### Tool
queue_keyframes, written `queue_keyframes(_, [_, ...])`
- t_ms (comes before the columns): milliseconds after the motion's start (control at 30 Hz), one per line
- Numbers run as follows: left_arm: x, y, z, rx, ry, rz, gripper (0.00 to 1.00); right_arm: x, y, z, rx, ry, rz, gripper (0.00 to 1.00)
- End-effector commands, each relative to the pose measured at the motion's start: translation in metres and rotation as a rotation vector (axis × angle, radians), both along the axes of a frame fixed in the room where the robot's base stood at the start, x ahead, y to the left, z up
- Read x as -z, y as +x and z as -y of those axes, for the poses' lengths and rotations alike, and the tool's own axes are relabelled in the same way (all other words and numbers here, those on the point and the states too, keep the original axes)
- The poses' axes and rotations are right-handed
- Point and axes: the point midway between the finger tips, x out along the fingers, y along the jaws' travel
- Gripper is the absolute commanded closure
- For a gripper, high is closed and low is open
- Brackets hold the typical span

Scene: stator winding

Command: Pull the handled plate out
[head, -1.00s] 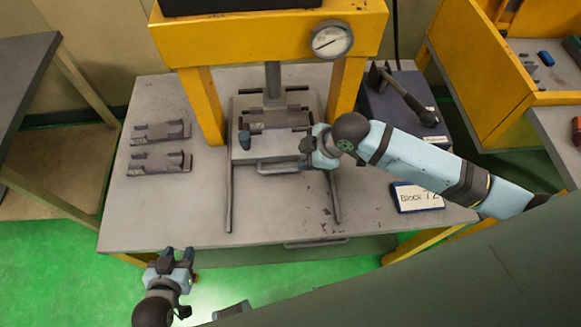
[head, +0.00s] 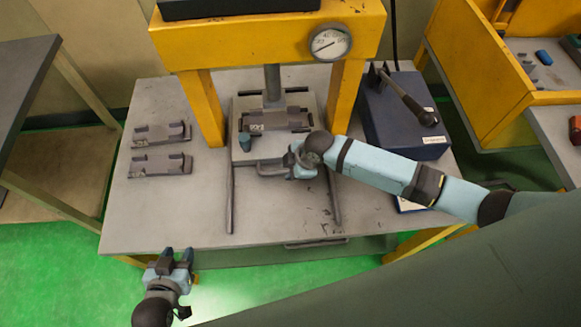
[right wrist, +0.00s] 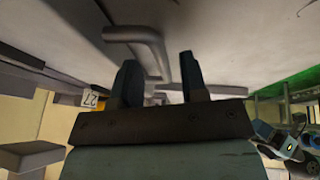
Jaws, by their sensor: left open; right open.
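The handled plate (head: 241,156) is grey and lies under the yellow press, between two dark rails. Its bar handle (head: 268,168) sticks out at the front. A dark metal block (head: 275,120) sits on the plate. My right gripper (head: 290,164) is at the right end of the handle and hides that end. In the right wrist view my right gripper (right wrist: 160,75) is open, and the handle (right wrist: 145,45) shows just beyond and between its fingertips; I cannot tell whether they touch. My left gripper (head: 177,254) is open and empty, in front of the table's front left edge.
The yellow press (head: 265,38) carries a round gauge (head: 330,43). Two dark metal blocks (head: 160,164) lie on the table (head: 180,210) to the left. A lever box (head: 400,112) stands right. The table is clear in front of the handle.

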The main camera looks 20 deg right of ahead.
Motion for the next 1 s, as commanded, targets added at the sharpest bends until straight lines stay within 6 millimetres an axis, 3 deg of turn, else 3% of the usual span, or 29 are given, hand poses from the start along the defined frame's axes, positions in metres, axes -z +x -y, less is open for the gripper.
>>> queue_keyframes(400, [-0.0002, 0.0, 0.0014, 0.003, -0.002, 0.0, 0.57, 0.0088, 0.0025, -0.0037, -0.001, 0.001, 0.001, 0.6])
queue_keyframes(600, [-0.0002, -0.0003, 0.0022, 0.003, -0.002, -0.002, 0.57, 0.0086, 0.0025, -0.0037, 0.0, 0.001, 0.001, 1.0])
queue_keyframes(1000, [-0.0001, 0.0007, 0.0021, 0.003, -0.002, 0.0, 0.57, 0.0089, 0.0061, -0.003, 0.0, 0.001, 0.0, 1.0])
